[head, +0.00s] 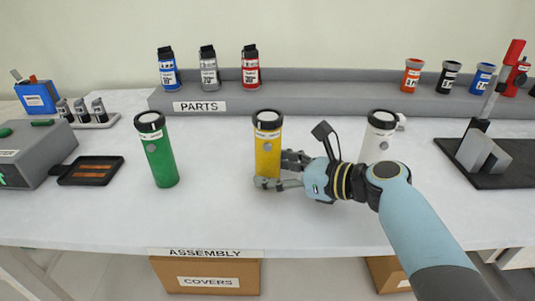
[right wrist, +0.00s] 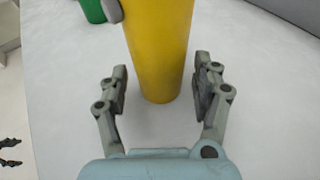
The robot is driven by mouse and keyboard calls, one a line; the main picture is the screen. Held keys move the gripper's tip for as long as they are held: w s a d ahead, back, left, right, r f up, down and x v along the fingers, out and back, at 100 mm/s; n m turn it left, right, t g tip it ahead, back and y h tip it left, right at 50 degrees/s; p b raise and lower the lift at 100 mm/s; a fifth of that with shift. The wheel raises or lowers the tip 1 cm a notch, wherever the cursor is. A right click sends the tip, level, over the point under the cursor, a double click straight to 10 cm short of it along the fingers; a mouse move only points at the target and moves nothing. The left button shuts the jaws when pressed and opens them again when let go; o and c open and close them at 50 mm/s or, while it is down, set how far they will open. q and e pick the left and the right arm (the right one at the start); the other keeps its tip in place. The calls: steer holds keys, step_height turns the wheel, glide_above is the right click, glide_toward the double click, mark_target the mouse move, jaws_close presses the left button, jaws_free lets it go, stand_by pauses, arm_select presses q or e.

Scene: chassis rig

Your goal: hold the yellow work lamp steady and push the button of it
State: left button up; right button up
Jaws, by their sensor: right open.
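The yellow work lamp (head: 267,148) stands upright on the table between a green lamp and a white lamp. It has a black and white top and a grey round button (head: 267,146) on its front. My right gripper (head: 278,172) is open at the lower part of the yellow lamp, coming from the right. In the right wrist view the yellow lamp (right wrist: 160,50) stands between the open fingers (right wrist: 162,92), with gaps on both sides; the button shows in part at its upper left edge. My left gripper is not in the head view.
A green lamp (head: 159,155) stands to the left and a white lamp (head: 378,138) to the right, partly behind my right arm. A grey shelf (head: 310,98) with several small canisters runs along the back. The table front (head: 215,228) is clear.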

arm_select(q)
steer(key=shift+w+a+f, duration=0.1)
arm_select(e)
steer(key=shift+w+a+f, duration=0.15)
steer(key=shift+w+a, duration=0.1)
steer(key=shift+a, duration=0.15)
steer(key=c, duration=0.8)
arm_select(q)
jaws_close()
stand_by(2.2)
